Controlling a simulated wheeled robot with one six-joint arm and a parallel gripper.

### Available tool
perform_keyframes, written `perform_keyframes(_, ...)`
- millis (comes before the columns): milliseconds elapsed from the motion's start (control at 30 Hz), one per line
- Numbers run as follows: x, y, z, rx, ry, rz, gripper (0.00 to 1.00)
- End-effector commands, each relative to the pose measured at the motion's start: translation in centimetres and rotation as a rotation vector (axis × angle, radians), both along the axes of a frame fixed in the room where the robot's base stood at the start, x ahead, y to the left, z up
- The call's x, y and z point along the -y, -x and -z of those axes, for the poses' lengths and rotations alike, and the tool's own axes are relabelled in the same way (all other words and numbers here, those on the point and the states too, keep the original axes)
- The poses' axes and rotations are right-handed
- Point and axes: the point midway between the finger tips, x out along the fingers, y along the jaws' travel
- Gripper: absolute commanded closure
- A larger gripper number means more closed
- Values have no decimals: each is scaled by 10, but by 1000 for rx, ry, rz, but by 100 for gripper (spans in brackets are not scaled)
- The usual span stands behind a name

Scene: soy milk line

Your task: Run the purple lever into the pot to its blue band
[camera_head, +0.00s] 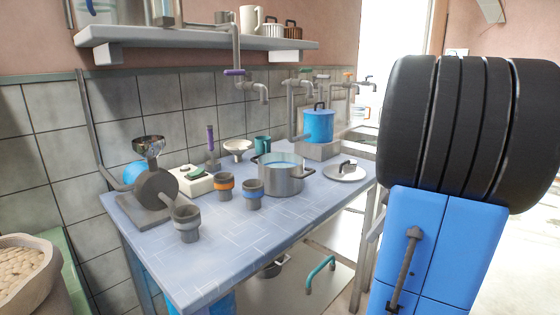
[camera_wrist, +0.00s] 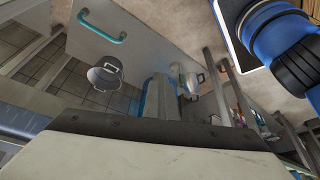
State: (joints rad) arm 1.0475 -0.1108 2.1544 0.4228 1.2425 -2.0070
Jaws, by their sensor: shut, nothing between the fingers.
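The purple lever (camera_head: 235,72) lies level on a grey wall tap, whose spout (camera_head: 263,95) points down with no stream visible. A grey two-handled pot (camera_head: 282,183) stands on the blue-topped table, to the right of and lower than that spout. A blue band (camera_head: 281,161) shows inside its far wall; I cannot make out any liquid. My gripper (camera_wrist: 163,97) shows shut and empty in the wrist view, and is not seen in the head view. It is apart from the lever and pot.
The table (camera_head: 215,240) bears a mill (camera_head: 155,188), several cups, a pot lid (camera_head: 345,171) and a purple-topped upright handle (camera_head: 210,138). A blue lidded pot (camera_head: 318,124) stands at the back right. More wall taps are nearby. A shelf (camera_head: 190,34) overhangs the tap. The table's front strip is clear.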

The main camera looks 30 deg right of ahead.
Motion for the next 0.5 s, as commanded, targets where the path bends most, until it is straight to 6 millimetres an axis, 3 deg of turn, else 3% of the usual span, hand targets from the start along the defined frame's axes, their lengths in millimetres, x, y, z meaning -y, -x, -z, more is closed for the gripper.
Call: perform_keyframes(500, 11, -9, 0, 0, 0, -34, 100)
